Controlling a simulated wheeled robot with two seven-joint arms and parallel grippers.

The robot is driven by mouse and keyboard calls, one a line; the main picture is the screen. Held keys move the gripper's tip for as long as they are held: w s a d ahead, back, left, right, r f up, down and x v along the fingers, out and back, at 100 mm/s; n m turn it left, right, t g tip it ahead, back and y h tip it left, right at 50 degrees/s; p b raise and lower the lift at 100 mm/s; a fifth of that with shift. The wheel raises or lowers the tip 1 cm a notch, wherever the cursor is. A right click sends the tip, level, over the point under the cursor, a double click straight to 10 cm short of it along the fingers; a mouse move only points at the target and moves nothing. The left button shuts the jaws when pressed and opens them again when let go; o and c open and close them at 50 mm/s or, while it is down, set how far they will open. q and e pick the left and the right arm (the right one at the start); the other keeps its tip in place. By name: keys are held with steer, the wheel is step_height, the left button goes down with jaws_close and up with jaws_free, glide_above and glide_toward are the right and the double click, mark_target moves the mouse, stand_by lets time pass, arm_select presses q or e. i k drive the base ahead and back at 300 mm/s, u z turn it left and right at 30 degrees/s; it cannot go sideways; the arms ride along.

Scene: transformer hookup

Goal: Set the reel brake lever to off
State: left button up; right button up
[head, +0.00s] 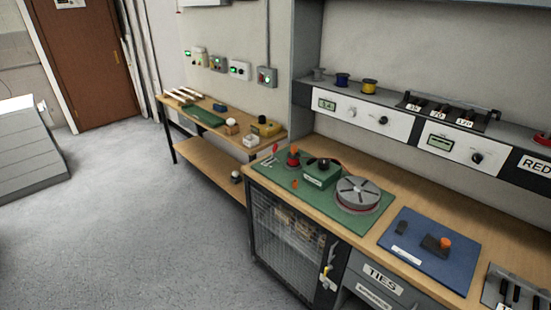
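A grey round reel (358,191) sits on a green board (332,212) on the wooden workbench, in the middle right of the head view. Behind and left of it on the same board are a green box with a black top (320,174) and a dark post with an orange-red top (293,157). A small red piece (275,148) stands at the board's far left edge, and a small orange piece (295,183) is at its near left edge. I cannot tell which part is the reel brake lever, nor its setting. Neither gripper is in view.
A blue board (430,252) with an orange knob (445,243) lies right of the green board. A mesh-door cabinet (290,238) is below the bench. A side table (215,118) with small parts stands against the wall. The grey floor (130,220) at left is clear.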

mark_target(276, 146)
steer(key=z, duration=0.5)
steer(key=i, duration=1.35)
steer(key=u, duration=0.8)
